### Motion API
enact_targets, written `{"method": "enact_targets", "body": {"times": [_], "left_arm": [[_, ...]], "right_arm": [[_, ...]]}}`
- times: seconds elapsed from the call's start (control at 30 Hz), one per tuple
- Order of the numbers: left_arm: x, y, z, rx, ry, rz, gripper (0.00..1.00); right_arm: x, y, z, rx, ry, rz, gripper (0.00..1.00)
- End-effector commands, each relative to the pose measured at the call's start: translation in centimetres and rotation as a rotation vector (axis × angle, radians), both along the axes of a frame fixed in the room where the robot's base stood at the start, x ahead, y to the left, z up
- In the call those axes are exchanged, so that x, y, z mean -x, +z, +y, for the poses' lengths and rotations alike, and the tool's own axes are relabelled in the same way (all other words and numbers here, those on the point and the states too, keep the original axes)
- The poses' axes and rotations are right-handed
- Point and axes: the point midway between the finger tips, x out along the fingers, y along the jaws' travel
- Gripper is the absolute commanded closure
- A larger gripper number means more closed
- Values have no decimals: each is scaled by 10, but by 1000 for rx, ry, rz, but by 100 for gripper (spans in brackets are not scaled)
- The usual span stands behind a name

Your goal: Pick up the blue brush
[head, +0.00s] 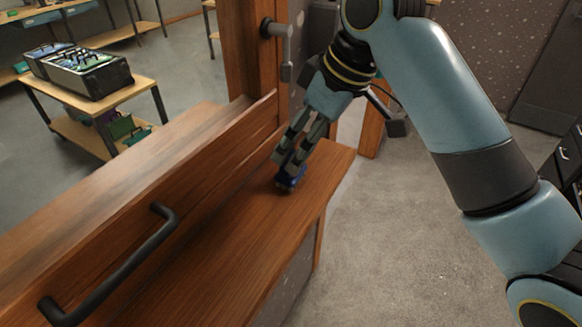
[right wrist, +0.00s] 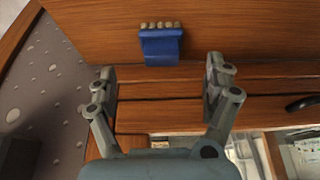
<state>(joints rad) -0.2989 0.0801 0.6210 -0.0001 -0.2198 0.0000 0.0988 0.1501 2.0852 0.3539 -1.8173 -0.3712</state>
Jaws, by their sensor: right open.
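The blue brush (head: 287,179) lies on the wooden counter near its far end, just below my right gripper. In the right wrist view the blue brush (right wrist: 161,46) has a blue body and a row of tan bristle tufts along one edge. My right gripper (head: 294,157) points down at the brush, and its fingers cover part of it in the head view. In the right wrist view the right gripper (right wrist: 159,85) has its two fingers wide apart with nothing between them. The brush appears beyond the fingertips, roughly centred between them. My left gripper does not show.
The wooden counter (head: 240,245) is otherwise bare. A raised wooden panel with a dark handle (head: 115,268) runs along its left side. A door frame with a metal lever (head: 284,45) stands behind the gripper. A fader console (head: 85,72) sits on a table at the back left.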

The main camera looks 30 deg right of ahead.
Motion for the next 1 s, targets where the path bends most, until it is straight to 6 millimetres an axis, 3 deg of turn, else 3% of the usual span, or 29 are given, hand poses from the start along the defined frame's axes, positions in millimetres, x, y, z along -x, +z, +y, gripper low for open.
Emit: {"method": "enact_targets", "body": {"times": [0.5, 0.8, 1.0], "left_arm": [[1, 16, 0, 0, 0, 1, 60], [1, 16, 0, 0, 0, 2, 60], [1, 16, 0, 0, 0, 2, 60]], "right_arm": [[-18, -60, 13, 0, -2, 1, 15], [-20, -68, 14, 2, -1, -2, 15], [-20, -68, 14, 2, -2, -2, 39]]}}
